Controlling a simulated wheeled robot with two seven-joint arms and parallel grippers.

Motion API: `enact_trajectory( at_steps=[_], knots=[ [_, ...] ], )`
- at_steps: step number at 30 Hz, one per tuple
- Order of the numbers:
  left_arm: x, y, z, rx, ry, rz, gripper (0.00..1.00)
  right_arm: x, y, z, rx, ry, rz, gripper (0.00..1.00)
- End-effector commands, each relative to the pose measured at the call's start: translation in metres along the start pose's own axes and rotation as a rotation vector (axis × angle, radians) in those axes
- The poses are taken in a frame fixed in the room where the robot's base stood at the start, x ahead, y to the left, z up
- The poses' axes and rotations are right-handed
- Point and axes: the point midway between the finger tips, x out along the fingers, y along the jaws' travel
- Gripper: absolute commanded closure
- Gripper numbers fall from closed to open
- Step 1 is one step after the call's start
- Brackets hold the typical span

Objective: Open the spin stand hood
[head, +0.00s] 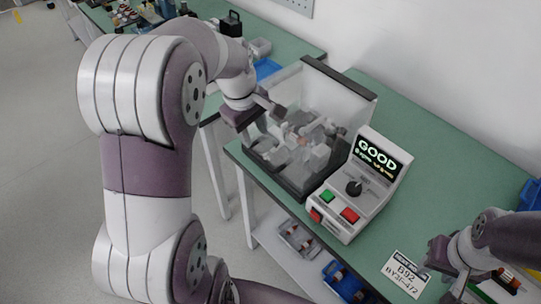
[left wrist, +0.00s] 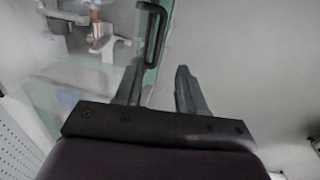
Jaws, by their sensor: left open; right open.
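The spin stand has a clear hood (head: 345,102) with a dark bar along its top back edge; the hood looks lowered over the fixture inside. In the left wrist view, the hood's black handle (left wrist: 153,32) stands on a clear panel with a greenish edge. My left gripper (head: 269,108) is at the hood's left side. Its open fingers (left wrist: 162,68) point toward the handle, whose lower end is close to the left fingertip. I see no grip on it. My right gripper (head: 460,285) is open low at the right, its fingertips partly out of frame.
A control box (head: 348,205) with a GOOD display, knob and green and red buttons stands beside the hood. A label card (head: 405,273) lies near the right gripper. The green bench top (head: 440,165) behind the box is clear.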

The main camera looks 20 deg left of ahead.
Motion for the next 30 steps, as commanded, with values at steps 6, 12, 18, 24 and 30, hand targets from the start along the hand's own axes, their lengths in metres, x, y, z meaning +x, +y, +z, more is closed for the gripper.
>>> enact_trajectory(
  at_steps=[6, 12, 18, 24, 30],
  knots=[
    [0.057, -0.001, 0.001, 0.002, -0.005, -0.006, 0.60, 0.001, 0.000, 0.000, 0.000, 0.000, 0.000, 0.57],
    [0.098, -0.001, 0.001, 0.003, -0.002, -0.004, 0.60, 0.001, 0.000, 0.000, 0.000, 0.000, 0.000, 0.57],
    [0.113, -0.001, 0.001, 0.005, 0.000, -0.002, 0.60, 0.001, 0.000, 0.000, 0.000, 0.000, 0.000, 0.57],
    [0.113, -0.001, 0.001, 0.005, 0.000, -0.001, 0.60, 0.001, 0.000, 0.000, 0.000, 0.000, 0.000, 0.57],
    [0.113, -0.001, 0.001, 0.005, 0.000, -0.001, 1.00, 0.001, 0.000, 0.000, 0.000, 0.000, 0.000, 0.57]
  ],
)
